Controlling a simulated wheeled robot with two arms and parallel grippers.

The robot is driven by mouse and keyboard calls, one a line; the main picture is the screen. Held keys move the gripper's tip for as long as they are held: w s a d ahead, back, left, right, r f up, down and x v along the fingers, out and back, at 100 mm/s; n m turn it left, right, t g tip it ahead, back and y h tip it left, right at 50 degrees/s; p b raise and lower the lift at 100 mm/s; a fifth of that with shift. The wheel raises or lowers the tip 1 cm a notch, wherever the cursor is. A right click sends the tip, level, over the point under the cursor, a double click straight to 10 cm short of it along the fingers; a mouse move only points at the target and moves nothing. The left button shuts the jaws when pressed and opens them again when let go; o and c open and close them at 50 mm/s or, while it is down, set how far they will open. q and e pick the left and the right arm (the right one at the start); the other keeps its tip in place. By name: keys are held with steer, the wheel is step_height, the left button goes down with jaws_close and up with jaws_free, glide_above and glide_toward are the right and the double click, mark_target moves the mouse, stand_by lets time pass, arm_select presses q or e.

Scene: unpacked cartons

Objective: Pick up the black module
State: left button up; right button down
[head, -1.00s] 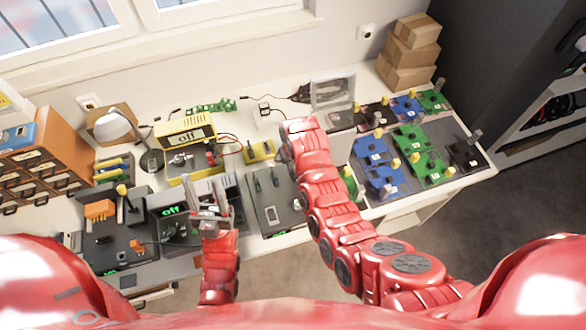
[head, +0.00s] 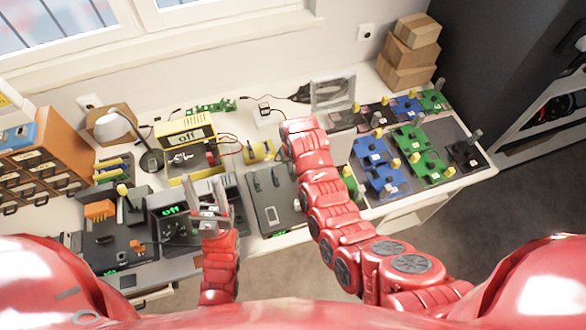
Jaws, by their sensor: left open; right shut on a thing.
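A dark, nearly black module with a pale post (head: 466,154) lies at the right end of the grey mat. Another black module (head: 378,115) lies at the back of the mat, among blue and green boards. I cannot tell which one is meant. My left gripper (head: 207,190) is open and empty, fingers pointing up in the picture, in front of the black power supply with a green display (head: 168,211), far from both modules. My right arm (head: 325,185) reaches over the middle of the table. Its gripper, and anything in it, is hidden behind the wrist.
Several blue boards (head: 373,150) and green boards (head: 430,168) with yellow knobs crowd the mat. A yellow power supply (head: 184,136), a lamp (head: 114,128) and drawers (head: 40,160) fill the left. Cartons (head: 408,50) stand at the back right. A dark plate (head: 277,205) lies mid-table.

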stand_by(0.3)
steer(key=shift+w+r+b, duration=0.15)
steer(key=shift+r+b, duration=0.2)
steer(key=shift+b, duration=0.05)
steer(key=shift+r+b, duration=0.25)
steer(key=shift+b, duration=0.05)
steer(key=shift+s+a+r+b, duration=0.1)
steer(key=shift+s+r+b, duration=0.15)
steer(key=shift+r+b, duration=0.25)
steer(key=shift+s+a+r+b, duration=0.1)
steer(key=shift+s+r+b, duration=0.2)
steer(key=shift+r, duration=0.25)
steer(key=shift+s, duration=0.8)
steer(key=s+a+r+p, duration=0.1)
steer(key=s+p, duration=0.3)
steer(key=s, duration=0.9)
steer(key=shift+s+a+r+p, duration=0.25)
steer(key=shift+a+r+p, duration=0.1)
steer(key=shift+a+p, duration=0.05)
